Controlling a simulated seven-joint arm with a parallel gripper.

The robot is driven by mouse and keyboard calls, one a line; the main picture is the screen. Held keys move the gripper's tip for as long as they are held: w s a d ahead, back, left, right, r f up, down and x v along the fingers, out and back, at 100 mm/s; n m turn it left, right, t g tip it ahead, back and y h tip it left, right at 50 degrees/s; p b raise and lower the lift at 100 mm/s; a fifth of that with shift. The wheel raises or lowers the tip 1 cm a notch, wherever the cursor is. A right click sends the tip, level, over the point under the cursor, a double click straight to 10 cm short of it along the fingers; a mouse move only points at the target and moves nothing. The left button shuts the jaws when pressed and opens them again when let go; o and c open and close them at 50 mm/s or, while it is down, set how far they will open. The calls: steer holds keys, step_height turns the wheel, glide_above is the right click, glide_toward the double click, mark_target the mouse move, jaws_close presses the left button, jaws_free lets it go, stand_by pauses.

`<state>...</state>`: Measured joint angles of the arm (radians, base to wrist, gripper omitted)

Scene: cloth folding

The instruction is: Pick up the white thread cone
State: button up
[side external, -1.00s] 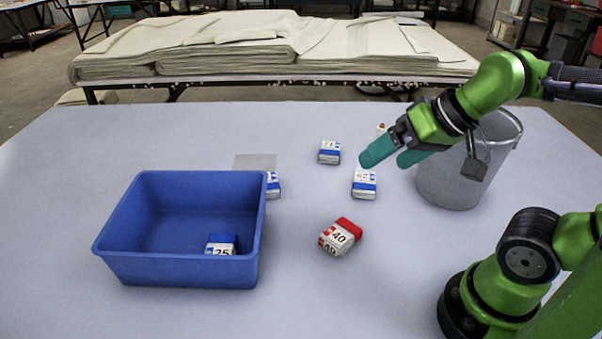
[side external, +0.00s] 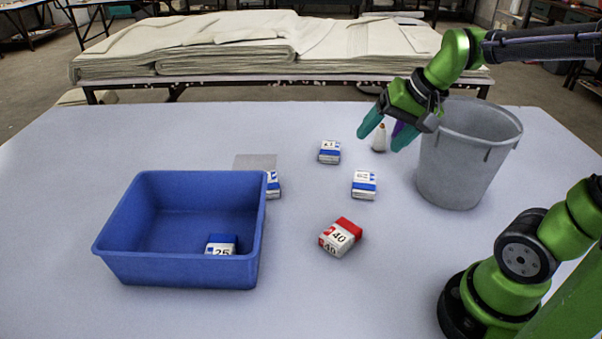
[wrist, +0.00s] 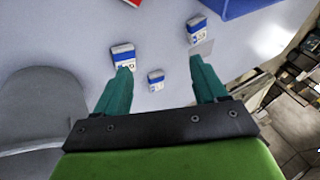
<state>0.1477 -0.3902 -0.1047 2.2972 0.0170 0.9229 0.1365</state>
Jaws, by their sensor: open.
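The white thread cone (side external: 379,141) stands upright on the table, with a brownish tip, in the side view. My gripper (side external: 382,137) is open, with its teal fingers pointing down and to the left, around or in front of the cone in that view. I cannot tell its exact distance from the cone. In the wrist view my gripper (wrist: 160,85) is also open, with nothing between its fingertips. The cone cannot be made out in the wrist view.
A grey bin (side external: 462,160) stands close on the right of my gripper. Small white-and-blue boxes (side external: 364,185) (side external: 330,152) and a red-and-white box (side external: 340,237) lie on the table. A blue crate (side external: 110,240) holding a box stands at the left.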

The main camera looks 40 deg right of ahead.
steer(key=w+d+f+m, duration=0.1)
steer(key=w+d+m, duration=0.4)
steer(key=d+m, duration=0.35)
steer(key=m+g+h, duration=0.1)
steer(key=m+h, duration=0.2)
steer(key=m, duration=2)
glide_toward(383, 124)
steer(key=shift+n, duration=0.25)
steer(key=x, duration=0.5)
steer(key=shift+a+f, duration=0.1)
steer(key=shift+a, duration=0.1)
steer(key=shift+x, duration=2.75)
steer(key=shift+d, duration=0.1)
steer(key=c, duration=1.2)
